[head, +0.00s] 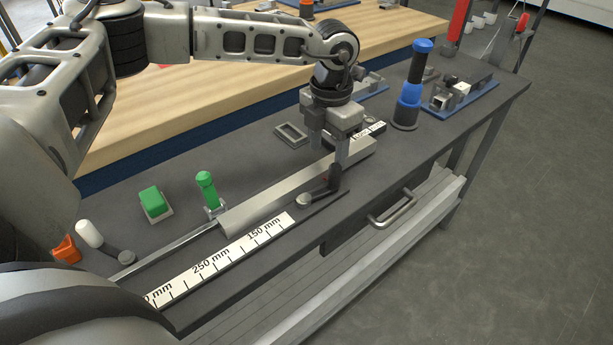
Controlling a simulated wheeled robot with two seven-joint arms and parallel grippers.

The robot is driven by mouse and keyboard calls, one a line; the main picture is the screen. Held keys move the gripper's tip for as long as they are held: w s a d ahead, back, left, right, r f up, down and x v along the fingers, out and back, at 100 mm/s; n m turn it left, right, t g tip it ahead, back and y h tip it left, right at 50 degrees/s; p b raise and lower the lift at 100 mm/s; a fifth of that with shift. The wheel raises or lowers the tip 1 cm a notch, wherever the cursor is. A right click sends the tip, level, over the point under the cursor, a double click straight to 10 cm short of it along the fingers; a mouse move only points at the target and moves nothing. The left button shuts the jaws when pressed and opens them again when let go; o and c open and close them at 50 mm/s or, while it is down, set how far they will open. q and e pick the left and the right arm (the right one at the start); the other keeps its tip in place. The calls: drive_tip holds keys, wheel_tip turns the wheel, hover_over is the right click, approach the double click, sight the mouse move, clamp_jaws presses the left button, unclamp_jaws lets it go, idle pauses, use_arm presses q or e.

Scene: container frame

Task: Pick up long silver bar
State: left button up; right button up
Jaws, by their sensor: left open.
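A long silver bar (270,200) with a broad flat face lies along the dark workbench, beside the ruler strip. A thinner silver rod (170,250) runs on from its left end toward the lower left; I cannot tell if the two are one piece. My left gripper (329,154) points down over the right part of the broad bar. Its fingers are apart, one on the far side and one on the near side of the bar. I cannot tell whether they touch it. My right gripper is out of view.
A green-handled clamp (207,190) stands at the broad bar's left end. A white ruler strip (225,258) lies in front. A small dark lever (320,194) sits near the gripper. A blue-and-black upright tool (408,100) stands at right. A green button box (154,204) is behind the rod.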

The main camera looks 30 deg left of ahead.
sight(328, 162)
use_arm(q)
drive_tip(key=shift+d+f, duration=0.1)
drive_tip(key=shift+f, duration=1.75)
clamp_jaws()
drive_tip(key=shift+r, duration=0.1)
drive_tip(key=shift+r, duration=0.1)
